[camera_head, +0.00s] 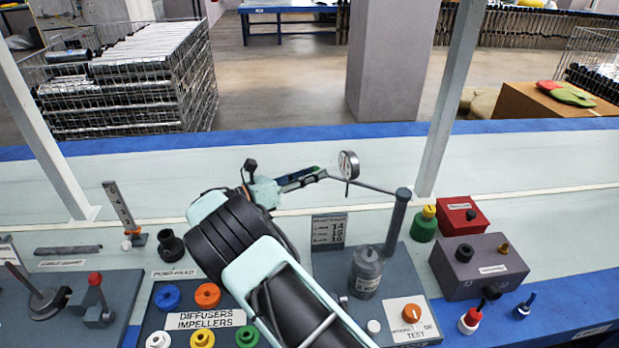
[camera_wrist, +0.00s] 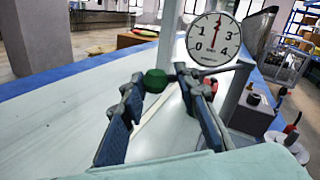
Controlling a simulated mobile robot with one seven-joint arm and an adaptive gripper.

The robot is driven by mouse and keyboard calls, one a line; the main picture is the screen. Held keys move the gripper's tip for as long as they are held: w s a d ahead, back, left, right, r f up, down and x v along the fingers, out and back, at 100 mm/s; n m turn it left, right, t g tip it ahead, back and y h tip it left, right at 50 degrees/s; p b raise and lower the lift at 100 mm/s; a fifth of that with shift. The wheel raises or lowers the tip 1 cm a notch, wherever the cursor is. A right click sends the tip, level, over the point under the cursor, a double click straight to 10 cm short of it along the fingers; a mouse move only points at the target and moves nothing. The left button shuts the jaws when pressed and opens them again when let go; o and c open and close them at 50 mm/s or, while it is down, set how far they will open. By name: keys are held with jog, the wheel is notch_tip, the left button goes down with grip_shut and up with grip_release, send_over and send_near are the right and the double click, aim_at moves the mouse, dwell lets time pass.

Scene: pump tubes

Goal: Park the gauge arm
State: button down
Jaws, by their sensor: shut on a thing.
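The gauge arm (camera_head: 372,187) is a thin dark rod reaching left and back from the top of a grey post (camera_head: 396,228). It carries a round white gauge (camera_head: 348,165) near its outer end. In the wrist view the gauge dial (camera_wrist: 213,40) faces me, with its needle pointing nearly straight up. A green knob (camera_wrist: 155,80) sits between the fingers of my gripper (camera_wrist: 160,88). My gripper (camera_head: 306,178) is shut on this knob, beyond the gauge from the post. In the head view the fingers mostly hide the knob.
A green bottle (camera_head: 424,223), a red box (camera_head: 463,215) and a grey box (camera_head: 479,266) stand right. A numbered stand (camera_head: 122,215) is left. The pale surface behind is clear.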

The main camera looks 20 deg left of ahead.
jog(key=shift+w+d+r, duration=0.2)
jog(key=shift+w+r, duration=0.1)
jog(key=shift+w, duration=0.15)
jog(key=shift+w+d+r, duration=0.15)
jog(key=shift+w+r, duration=0.1)
jog(key=shift+w, duration=0.15)
jog(key=c, duration=1.9)
grip_release()
jog(key=shift+o, duration=0.9)
jog(key=shift+w+f, duration=0.15)
jog(key=shift+w, duration=0.05)
jog(key=shift+w+d+f, duration=0.1)
jog(key=shift+w+d, duration=0.1)
jog(key=shift+d, duration=0.1)
jog(key=shift+f, duration=0.15)
jog(key=shift+s+a+f, duration=0.15)
jog(key=shift+s+a, duration=0.3)
jog(key=shift+s, duration=0.1)
jog(key=v, duration=1.1)
jog(key=shift+r, duration=0.3)
